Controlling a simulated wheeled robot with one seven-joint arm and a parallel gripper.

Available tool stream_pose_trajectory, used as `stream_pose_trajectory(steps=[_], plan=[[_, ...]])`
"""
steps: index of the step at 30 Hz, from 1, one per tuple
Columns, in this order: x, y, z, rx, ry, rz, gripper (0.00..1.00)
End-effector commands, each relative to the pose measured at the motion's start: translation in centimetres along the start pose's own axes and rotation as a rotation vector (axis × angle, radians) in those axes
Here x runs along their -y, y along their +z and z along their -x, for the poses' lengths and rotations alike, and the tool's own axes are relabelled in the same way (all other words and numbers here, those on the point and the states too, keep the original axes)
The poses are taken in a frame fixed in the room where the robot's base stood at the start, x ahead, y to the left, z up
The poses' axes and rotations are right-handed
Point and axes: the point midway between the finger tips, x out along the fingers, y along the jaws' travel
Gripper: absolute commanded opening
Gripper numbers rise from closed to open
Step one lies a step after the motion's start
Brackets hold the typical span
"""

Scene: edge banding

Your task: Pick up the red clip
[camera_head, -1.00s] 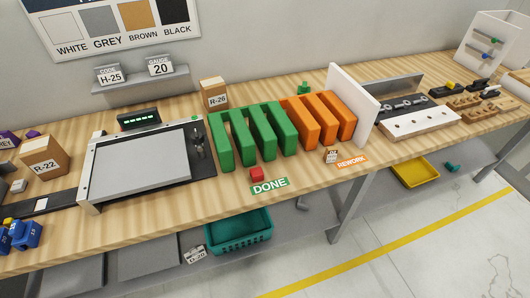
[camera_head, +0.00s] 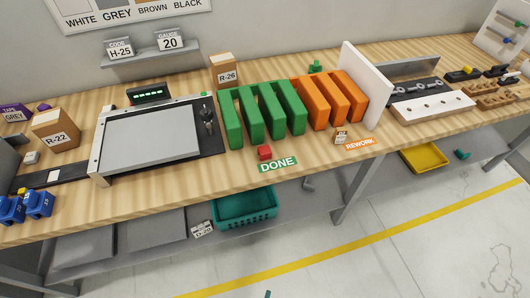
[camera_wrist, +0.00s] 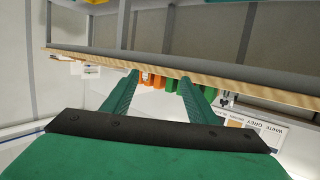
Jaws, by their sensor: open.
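The red clip (camera_head: 264,152) is a small red block in the head view. It lies on the wooden bench top near the front edge, just in front of the green rack (camera_head: 262,113) and next to the green DONE label (camera_head: 277,164). My gripper (camera_wrist: 158,80) shows in the wrist view with two teal fingers apart and nothing between them. It is well away from the bench, whose edge and racks look small and upside down beyond the fingers. I cannot make out the red clip in the wrist view.
An orange rack (camera_head: 329,100) and a white upright panel (camera_head: 366,86) stand right of the green rack. A grey plate fixture (camera_head: 150,140) is to its left. A small tagged block (camera_head: 341,137) sits by the REWORK label (camera_head: 359,144). A teal basket (camera_head: 245,206) is below.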

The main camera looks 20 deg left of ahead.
Motion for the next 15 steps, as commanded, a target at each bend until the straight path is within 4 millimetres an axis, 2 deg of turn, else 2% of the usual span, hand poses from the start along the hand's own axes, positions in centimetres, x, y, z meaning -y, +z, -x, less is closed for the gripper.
stream_pose_trajectory(steps=[5,11,15], plan=[[-0.1,0.3,-2.8,0.008,0.008,-0.017,0.53],[0.4,0.5,-8.5,0.040,-0.003,-0.051,0.53],[1.2,0.0,-12.6,0.062,-0.033,-0.069,0.53]])
